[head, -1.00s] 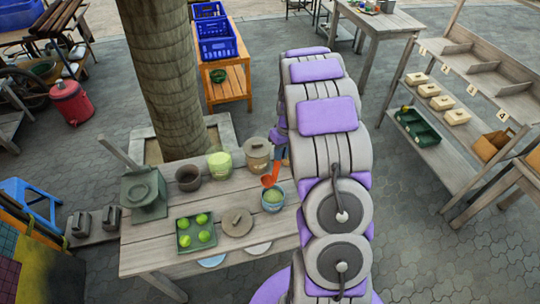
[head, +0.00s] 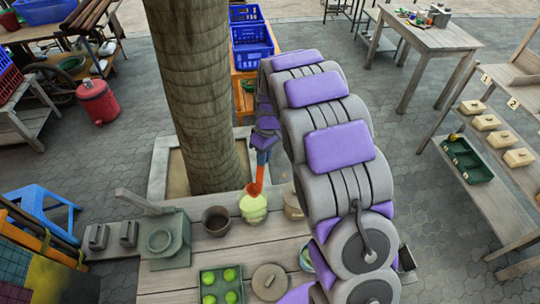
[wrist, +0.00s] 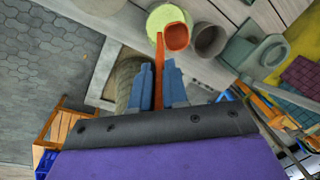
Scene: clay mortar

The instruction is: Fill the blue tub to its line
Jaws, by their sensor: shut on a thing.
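My gripper (head: 264,150) is shut on the handle of an orange-red ladle (head: 256,187), which hangs down with its bowl at the mouth of a yellow-green pot (head: 253,208).
A dark brown pot (head: 216,221) stands left of the yellow-green pot, and a lidded tan jar (head: 292,207) to its right. A green tray (head: 221,287) of lime-green balls and a round lid (head: 270,282) lie nearer. A tree trunk (head: 195,100) rises behind the table.

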